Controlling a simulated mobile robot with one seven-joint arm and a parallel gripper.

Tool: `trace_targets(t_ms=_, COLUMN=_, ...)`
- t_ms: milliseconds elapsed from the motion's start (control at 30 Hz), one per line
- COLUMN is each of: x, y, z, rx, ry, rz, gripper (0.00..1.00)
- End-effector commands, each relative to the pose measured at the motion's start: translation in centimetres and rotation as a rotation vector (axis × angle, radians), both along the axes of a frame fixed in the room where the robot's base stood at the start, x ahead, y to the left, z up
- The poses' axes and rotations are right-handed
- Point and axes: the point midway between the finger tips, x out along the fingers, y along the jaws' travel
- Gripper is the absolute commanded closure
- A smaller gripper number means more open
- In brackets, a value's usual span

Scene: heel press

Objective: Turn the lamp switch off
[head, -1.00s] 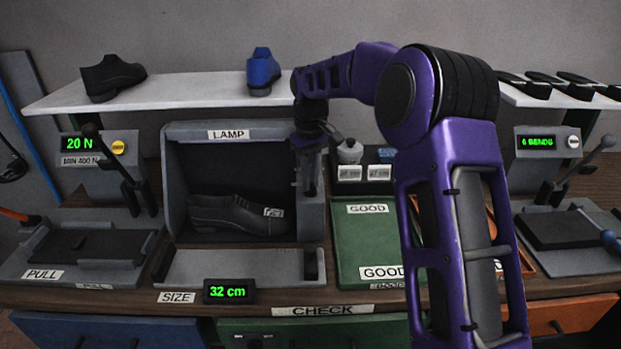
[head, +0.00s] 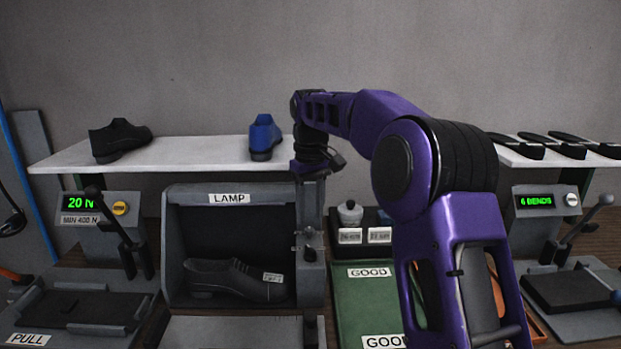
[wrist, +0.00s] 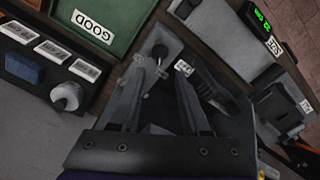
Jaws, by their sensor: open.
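The lamp box (head: 178,250) is an open-fronted grey cabinet labelled LAMP (head: 229,198), with a black shoe (head: 232,279) with a small tag inside. My gripper (wrist: 160,75) points down by the box's right wall, with its two fingers apart and nothing seen between them. A small dark round knob (wrist: 160,52), apparently the lamp switch, shows just beyond the fingertips in the wrist view. I cannot tell whether they touch it. In the head view my gripper and the grey wall overlap, so the switch's position is unclear there.
A white shelf (head: 190,153) behind holds a black shoe (head: 119,139) and a blue shoe (head: 264,136). A green tray (head: 362,297) marked GOOD lies right of the box. Lever stations stand at left (head: 120,240) and right (head: 575,235).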

Motion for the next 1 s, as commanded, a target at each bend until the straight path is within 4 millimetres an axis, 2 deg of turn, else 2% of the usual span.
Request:
trace_targets(t_ms=100, x=0.1, y=0.1, z=3.1, rx=0.002, ry=-0.005, rz=0.0, gripper=0.54)
trace_targets(t_ms=200, x=0.1, y=0.0, z=5.1, rx=0.001, ry=-0.004, rz=-0.001, gripper=0.54)
trace_targets(t_ms=400, x=0.1, y=0.1, z=7.7, rx=0.0, ry=-0.002, rz=0.001, gripper=0.54)
trace_targets(t_ms=600, x=0.0, y=0.0, z=8.6, rx=0.0, ry=0.0, rz=0.001, gripper=0.54)
trace_targets(t_ms=900, x=0.0, y=0.0, z=8.7, rx=-0.001, ry=0.001, rz=0.0, gripper=0.54)
trace_targets(t_ms=1000, x=0.0, y=0.6, z=8.6, rx=-0.006, ry=-0.017, rz=0.0, gripper=0.54)
